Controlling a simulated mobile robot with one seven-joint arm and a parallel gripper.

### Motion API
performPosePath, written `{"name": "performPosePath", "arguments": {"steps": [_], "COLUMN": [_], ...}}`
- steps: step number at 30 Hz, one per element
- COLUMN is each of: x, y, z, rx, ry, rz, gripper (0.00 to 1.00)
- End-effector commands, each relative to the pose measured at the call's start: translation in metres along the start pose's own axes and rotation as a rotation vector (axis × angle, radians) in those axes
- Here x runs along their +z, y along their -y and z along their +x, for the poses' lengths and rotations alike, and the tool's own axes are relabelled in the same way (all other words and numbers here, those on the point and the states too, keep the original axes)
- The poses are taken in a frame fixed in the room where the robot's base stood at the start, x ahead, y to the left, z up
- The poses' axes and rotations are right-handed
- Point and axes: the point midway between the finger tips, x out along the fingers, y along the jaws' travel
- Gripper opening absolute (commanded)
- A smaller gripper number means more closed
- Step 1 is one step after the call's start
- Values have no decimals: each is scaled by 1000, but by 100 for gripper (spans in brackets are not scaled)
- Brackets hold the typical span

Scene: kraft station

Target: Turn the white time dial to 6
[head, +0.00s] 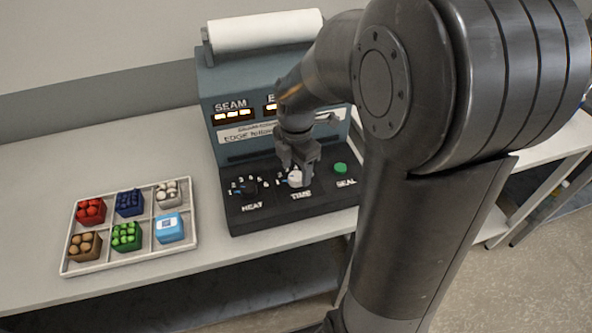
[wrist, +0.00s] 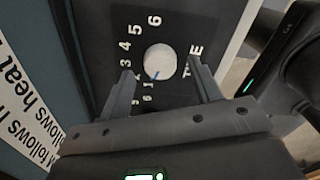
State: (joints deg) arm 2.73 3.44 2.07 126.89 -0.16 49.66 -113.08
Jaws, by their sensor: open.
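The white time dial (head: 295,178) sits on the dark control panel of the sealing station, above the word TIME. In the wrist view the dial (wrist: 160,60) is round, with a blue mark on its edge pointing near the 1. The 6 (wrist: 154,20) is at the far end of the number arc. My gripper (head: 297,162) is over the dial, pointing down. In the wrist view its fingers (wrist: 160,68) are apart, one on each side of the dial's near part, with gaps showing. I cannot tell whether the fingertips reach down to the dial's height.
A HEAT dial (head: 250,187) lies left of the time dial and a green SEAL button (head: 340,168) lies right. The station's upright face and paper roll (head: 265,30) rise behind.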

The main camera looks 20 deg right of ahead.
Motion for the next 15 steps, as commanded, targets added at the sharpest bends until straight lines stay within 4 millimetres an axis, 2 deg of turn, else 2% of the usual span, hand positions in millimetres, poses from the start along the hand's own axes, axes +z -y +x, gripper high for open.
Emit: {"name": "performPosePath", "arguments": {"steps": [6,14,15], "x": [0,0,0], "y": [0,0,0], "z": [15,16,16], "rx": [-1,0,0], "ry": [0,0,0], "rz": [0,0,0], "gripper": [58,58,55]}}
